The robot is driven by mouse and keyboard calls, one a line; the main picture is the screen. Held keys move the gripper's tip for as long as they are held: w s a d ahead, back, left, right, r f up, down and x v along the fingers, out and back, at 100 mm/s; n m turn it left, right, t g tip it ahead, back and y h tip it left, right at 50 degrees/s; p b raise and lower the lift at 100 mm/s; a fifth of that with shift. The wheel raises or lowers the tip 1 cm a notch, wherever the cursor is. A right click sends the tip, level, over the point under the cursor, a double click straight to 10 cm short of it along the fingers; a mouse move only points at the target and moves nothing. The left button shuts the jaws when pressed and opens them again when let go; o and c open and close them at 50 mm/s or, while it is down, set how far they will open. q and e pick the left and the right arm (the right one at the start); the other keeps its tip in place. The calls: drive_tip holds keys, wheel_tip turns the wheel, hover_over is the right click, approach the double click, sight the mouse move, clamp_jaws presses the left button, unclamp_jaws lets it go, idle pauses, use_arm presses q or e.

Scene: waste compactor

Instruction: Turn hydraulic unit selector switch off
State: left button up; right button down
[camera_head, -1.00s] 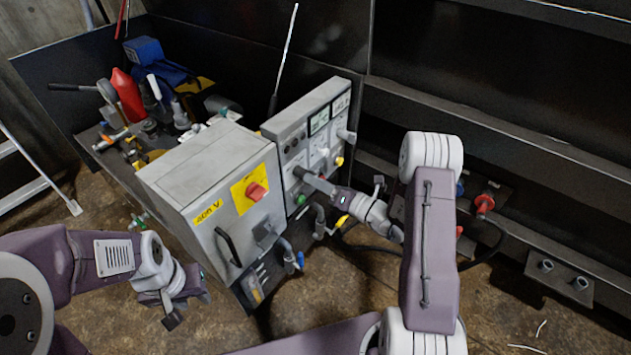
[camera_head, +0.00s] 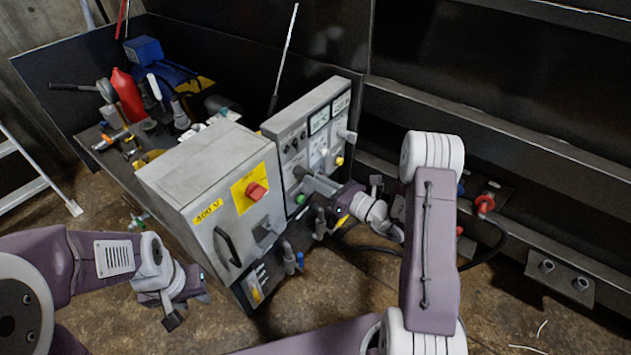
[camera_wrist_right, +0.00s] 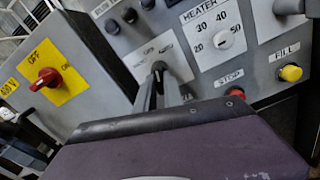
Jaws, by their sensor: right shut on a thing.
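The selector switch (camera_wrist_right: 158,67) is a small black knob on a white label plate on the grey control panel (camera_head: 290,140). The plate has a word on each side, too blurred to read. My right gripper (camera_wrist_right: 160,88) is shut on the knob, with one finger on each side of it. The knob's exact angle is hard to make out. In the head view my right gripper (camera_head: 312,180) reaches the panel from the right and its fingers cover most of the switch. My left gripper (camera_head: 190,302) hangs clear of the cabinet at lower left; its jaw opening is unclear.
Left of the switch is the grey 400 V cabinet (camera_head: 200,175) with a red rotary switch (camera_wrist_right: 47,79). A heater dial (camera_wrist_right: 222,40), a red stop button (camera_wrist_right: 235,93) and a yellow fill button (camera_wrist_right: 290,73) are close to the gripper. Pipes (camera_head: 320,222) stand below the panel.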

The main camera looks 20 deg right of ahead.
drive_tip(key=shift+f+n+b, duration=0.1)
drive_tip(key=shift+n+b, duration=0.2)
drive_tip(key=shift+n, duration=1.1)
drive_tip(key=c, duration=1.5)
unclamp_jaws()
drive_tip(key=shift+o, duration=0.2)
drive_tip(key=p+v, duration=0.2)
drive_tip(key=v, duration=0.7)
drive_tip(key=shift+d, duration=0.1)
